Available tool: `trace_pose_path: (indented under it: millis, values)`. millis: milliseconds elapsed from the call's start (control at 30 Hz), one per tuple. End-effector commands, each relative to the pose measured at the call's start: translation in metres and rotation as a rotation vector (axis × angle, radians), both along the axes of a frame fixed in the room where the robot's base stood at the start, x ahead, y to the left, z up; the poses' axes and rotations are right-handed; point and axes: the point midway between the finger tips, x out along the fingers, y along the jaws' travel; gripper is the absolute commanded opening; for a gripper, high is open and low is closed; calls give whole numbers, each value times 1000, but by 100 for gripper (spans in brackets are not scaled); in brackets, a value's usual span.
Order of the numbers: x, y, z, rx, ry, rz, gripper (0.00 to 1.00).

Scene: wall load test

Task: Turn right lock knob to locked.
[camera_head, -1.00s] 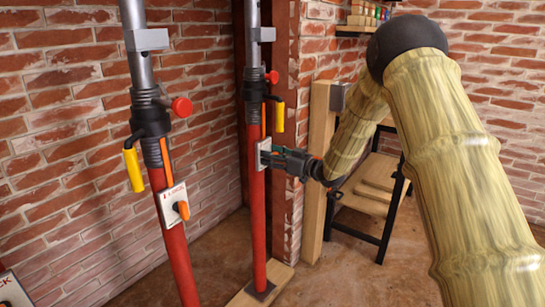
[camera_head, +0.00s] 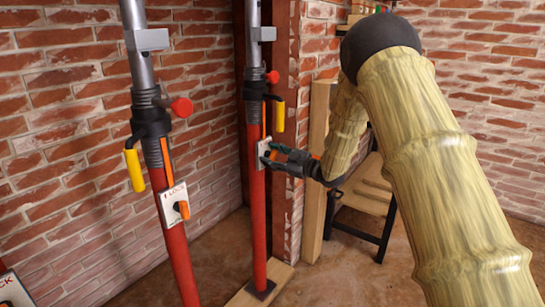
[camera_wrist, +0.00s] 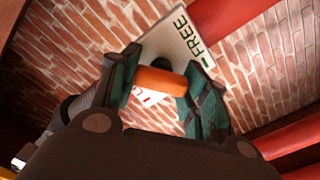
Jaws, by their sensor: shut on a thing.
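The right lock knob (camera_wrist: 160,82) is an orange bar between the fingers of my gripper (camera_wrist: 158,76). My gripper is shut on it, with one finger at each side. Its white plate (camera_wrist: 188,40) reads FREE in green at upper right, and part of a red label shows below the knob. Where the knob points on the plate is hard to tell. In the head view this plate (camera_head: 263,147) sits on the right red prop (camera_head: 258,220), with my gripper (camera_head: 268,157) reaching it from the right. The knob is hidden there.
The left prop (camera_head: 178,260) has its own lock plate (camera_head: 168,196) and orange knob (camera_head: 183,209). Yellow-handled cranks (camera_head: 134,170) stick out from the props. A brick pier and wooden post (camera_head: 315,190) stand close right of my gripper, with a bench (camera_head: 365,195) behind.

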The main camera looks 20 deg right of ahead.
Motion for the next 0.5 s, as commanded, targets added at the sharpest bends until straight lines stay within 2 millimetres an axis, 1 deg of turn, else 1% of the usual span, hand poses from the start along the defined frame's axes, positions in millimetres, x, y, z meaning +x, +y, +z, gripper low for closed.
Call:
trace_pose_path:
  millis: [500]
  values:
    - [-1,1,-4,-389,-301,0,22]
